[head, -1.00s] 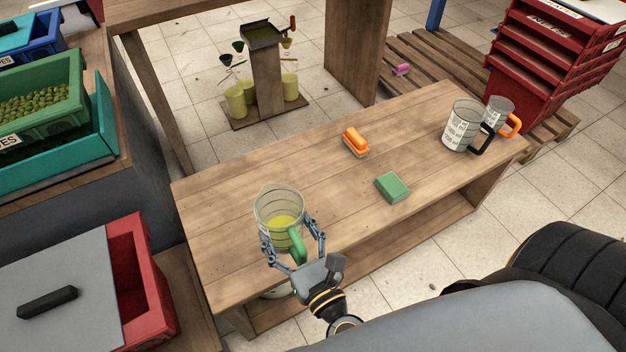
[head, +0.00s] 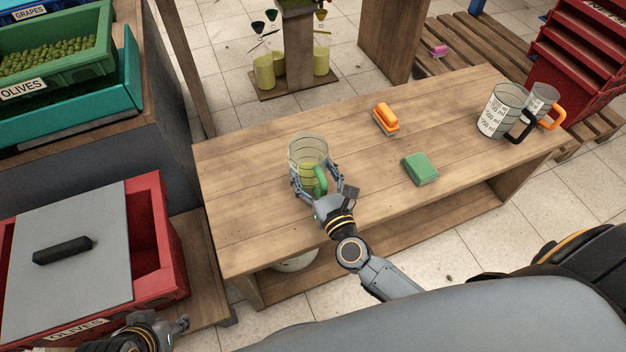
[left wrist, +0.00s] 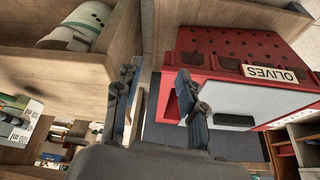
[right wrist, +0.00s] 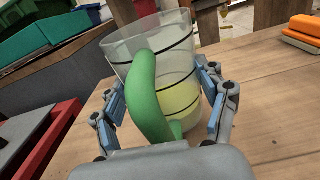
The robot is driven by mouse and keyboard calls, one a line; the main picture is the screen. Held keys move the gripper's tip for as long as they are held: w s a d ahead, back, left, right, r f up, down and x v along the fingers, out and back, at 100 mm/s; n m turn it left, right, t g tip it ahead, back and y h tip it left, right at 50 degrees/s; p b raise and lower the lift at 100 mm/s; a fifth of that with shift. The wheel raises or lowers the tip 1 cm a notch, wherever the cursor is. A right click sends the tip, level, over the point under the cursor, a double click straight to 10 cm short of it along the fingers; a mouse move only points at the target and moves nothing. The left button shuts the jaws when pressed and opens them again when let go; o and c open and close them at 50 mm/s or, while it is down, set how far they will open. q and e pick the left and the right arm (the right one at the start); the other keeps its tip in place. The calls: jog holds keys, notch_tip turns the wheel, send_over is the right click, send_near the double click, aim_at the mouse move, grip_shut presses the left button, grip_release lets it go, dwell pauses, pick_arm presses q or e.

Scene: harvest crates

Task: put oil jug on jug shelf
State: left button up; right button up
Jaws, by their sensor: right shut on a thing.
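The oil jug (head: 308,150) is a clear jug with dark rings, a green handle and yellow oil inside. My right gripper (head: 320,188) is shut on it, with one finger on each side of the handle in the right wrist view (right wrist: 165,100). The jug is upright at the left part of the wooden bench (head: 255,230); whether its base touches the top is hidden. No surface is labelled as the jug shelf. My left gripper (head: 175,328) is low at the left by the red crate; its fingers are apart and empty in the left wrist view (left wrist: 158,85).
A jug with a black handle (head: 497,112) and one with an orange handle (head: 540,100) stand at the bench's right end. A red olives crate (head: 150,215) stands left.

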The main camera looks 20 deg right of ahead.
notch_tip(320, 180, down, 2)
jog(key=shift+f+b, duration=0.2)
jog(key=shift+b, duration=0.35)
pick_arm(q)
jog(key=w+d+r+t+h, duration=0.1)
jog(key=w+d+r+t, duration=0.1)
jog(key=w, duration=0.4)
jog(key=shift+w+r+t, duration=0.25)
jog(key=shift+r+t, duration=0.05)
jog(key=shift+t, duration=0.5)
jog(key=shift+w+d+r, duration=0.15)
jog(key=shift+w, duration=0.1)
pick_arm(e)
jog(key=shift+f, duration=0.1)
pick_arm(q)
jog(key=shift+w+r+t, duration=0.1)
jog(key=shift+w+t, duration=0.05)
jog(key=shift+t, duration=0.15)
pick_arm(e)
jog(key=o, duration=1.3)
